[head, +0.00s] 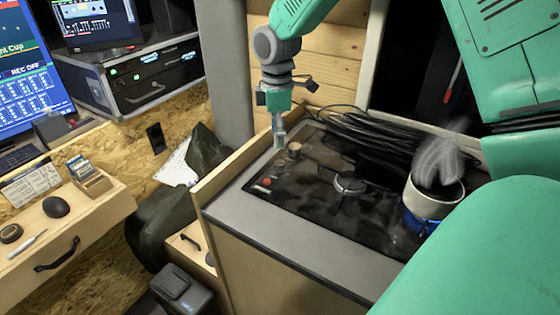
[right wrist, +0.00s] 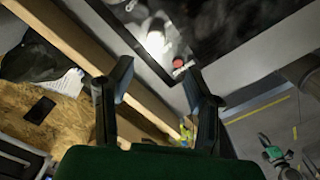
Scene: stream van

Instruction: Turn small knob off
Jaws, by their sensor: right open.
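A black cooktop (head: 310,205) is set into a grey counter. On its left side are a round tan knob (head: 294,150) and a small red control (head: 267,182) near the front left corner. I cannot tell for sure which is the small knob. In the right wrist view the knob (right wrist: 157,40) shows brightly lit, with the red control (right wrist: 178,63) beside it. My right gripper (head: 279,138) hangs just above the cooktop's left edge, close to the tan knob. Its fingers (right wrist: 158,88) are apart with nothing between them. My left gripper is not in view.
A steaming pot (head: 432,201) stands at the cooktop's right over something blue. A burner (head: 349,185) is in the middle. Coiled black cables (head: 375,137) lie behind. A wooden rim (head: 225,162) borders the counter's left side. A desk with a mouse (head: 56,207) is at left.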

